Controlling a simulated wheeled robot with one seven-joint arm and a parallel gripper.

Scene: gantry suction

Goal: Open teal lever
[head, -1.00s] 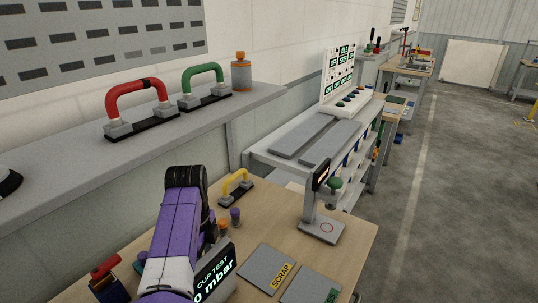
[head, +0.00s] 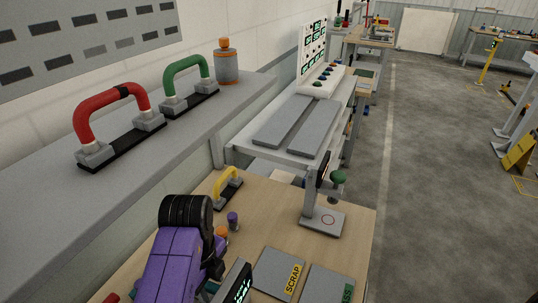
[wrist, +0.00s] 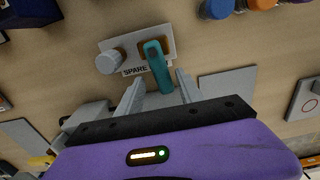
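The teal lever (wrist: 157,66) shows in the wrist view on a pale plate (wrist: 112,43) labelled SPARE, with a grey round knob (wrist: 109,62) beside it. The lever points from the plate toward my gripper. My gripper (wrist: 159,78) is open, with one finger on each side of the lever's free end and visible gaps on both sides. I cannot tell how far the fingertips are above it. In the head view my arm hides the gripper, and I cannot make out the lever clearly there.
On the bench stand a yellow handle (head: 229,188), a small purple peg (head: 233,220), SCRAP plate (head: 275,271) and a stand with a green knob (head: 338,177). A shelf at left bears red (head: 112,116) and green handles (head: 187,77). Open floor lies at right.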

